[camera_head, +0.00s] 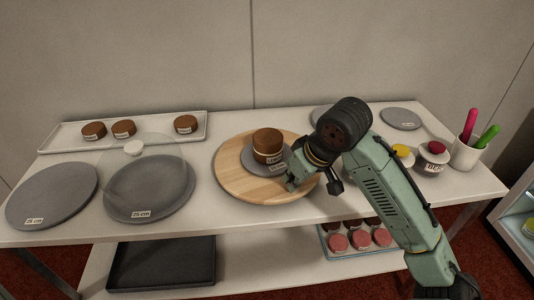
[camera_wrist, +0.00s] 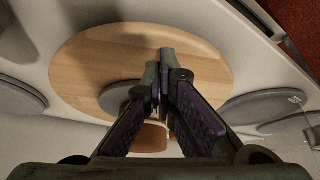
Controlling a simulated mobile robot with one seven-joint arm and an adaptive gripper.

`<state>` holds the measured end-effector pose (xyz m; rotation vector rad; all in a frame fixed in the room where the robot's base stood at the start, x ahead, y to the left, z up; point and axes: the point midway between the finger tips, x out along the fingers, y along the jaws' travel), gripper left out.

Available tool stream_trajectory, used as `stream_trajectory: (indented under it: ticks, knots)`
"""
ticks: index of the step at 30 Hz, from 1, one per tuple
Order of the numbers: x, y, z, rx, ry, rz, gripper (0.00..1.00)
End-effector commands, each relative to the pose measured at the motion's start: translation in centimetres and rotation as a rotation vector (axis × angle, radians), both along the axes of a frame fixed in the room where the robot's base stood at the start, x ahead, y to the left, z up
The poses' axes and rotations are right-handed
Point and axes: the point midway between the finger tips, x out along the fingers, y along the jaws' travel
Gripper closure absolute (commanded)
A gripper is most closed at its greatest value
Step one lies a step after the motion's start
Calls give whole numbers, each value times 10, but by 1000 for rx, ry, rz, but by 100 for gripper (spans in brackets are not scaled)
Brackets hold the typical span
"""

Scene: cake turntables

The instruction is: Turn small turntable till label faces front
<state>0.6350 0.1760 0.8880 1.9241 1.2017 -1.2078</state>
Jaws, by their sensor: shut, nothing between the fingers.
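A small grey turntable (camera_head: 252,163) sits on a larger round wooden board (camera_head: 232,180) near the middle of the table. A brown layered cake (camera_head: 268,141) stands on the grey turntable. My gripper (camera_head: 292,185) is shut and empty, low over the front right of the board beside the small turntable. In the wrist view the closed fingertips (camera_wrist: 165,60) lie over the bare wood (camera_wrist: 100,55), with the grey turntable (camera_wrist: 114,97) and part of the cake (camera_wrist: 152,137) behind the fingers.
Grey discs (camera_head: 50,197) stand at left, one under a clear dome (camera_head: 140,160). A white tray (camera_head: 155,130) holds small brown cakes behind. A cup (camera_head: 466,153) with pink and green utensils and a labelled pot (camera_head: 433,158) stand at right. My arm covers the table right of the board.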

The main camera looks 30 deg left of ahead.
Motion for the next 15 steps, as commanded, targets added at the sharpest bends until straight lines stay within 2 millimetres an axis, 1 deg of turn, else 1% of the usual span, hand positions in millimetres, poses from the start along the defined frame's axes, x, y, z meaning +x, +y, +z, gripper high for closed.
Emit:
stream_trajectory:
  ticks: [1, 9, 15]
  knots:
    - [0, 0, -4, 0, 1, 0, 100]
    - [0, 0, -15, 1, 2, 1, 100]
    - [-3, 3, -12, 0, 1, 3, 100]
